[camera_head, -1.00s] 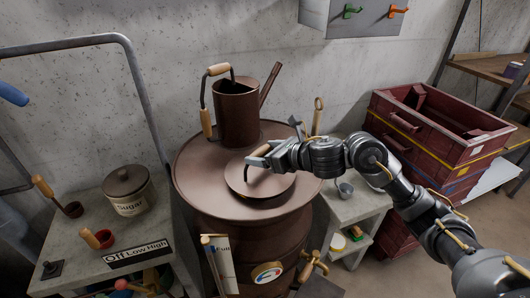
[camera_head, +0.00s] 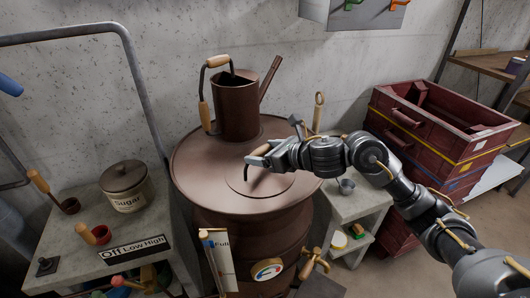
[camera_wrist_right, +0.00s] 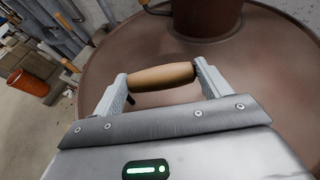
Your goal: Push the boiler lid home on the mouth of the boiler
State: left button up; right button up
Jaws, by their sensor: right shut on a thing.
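The boiler (camera_head: 213,175) is a brown metal drum with a wide round top, in the middle of the head view. The round boiler lid (camera_head: 278,187) lies on its top and looks level, with only a thin edge line around it. My right gripper (camera_head: 273,155) is over the lid, shut on its wooden handle (camera_head: 257,159). In the right wrist view the handle (camera_wrist_right: 162,76) lies across between the two fingers of my right gripper (camera_wrist_right: 163,84). The lid's underside and the boiler mouth are hidden. My left gripper is not in view.
A brown watering can (camera_head: 237,108) stands on the boiler top behind the lid. Dark red crates (camera_head: 420,145) are stacked at the right. A small shelf (camera_head: 350,208) stands beside the boiler.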

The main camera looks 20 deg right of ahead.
jog(key=o, duration=1.5)
jog(key=shift+f, duration=0.1)
jog(key=shift+c, duration=0.2)
jog(key=shift+o, duration=0.4)
jog(key=shift+f, duration=0.1)
jog(key=shift+s, duration=0.1)
jog(key=b+v, duration=0.1)
jog(key=v, duration=0.9)
jog(key=shift+s+d+r, duration=0.2)
jog(key=shift+d+r, duration=0.05)
jog(key=shift+r, duration=0.05)
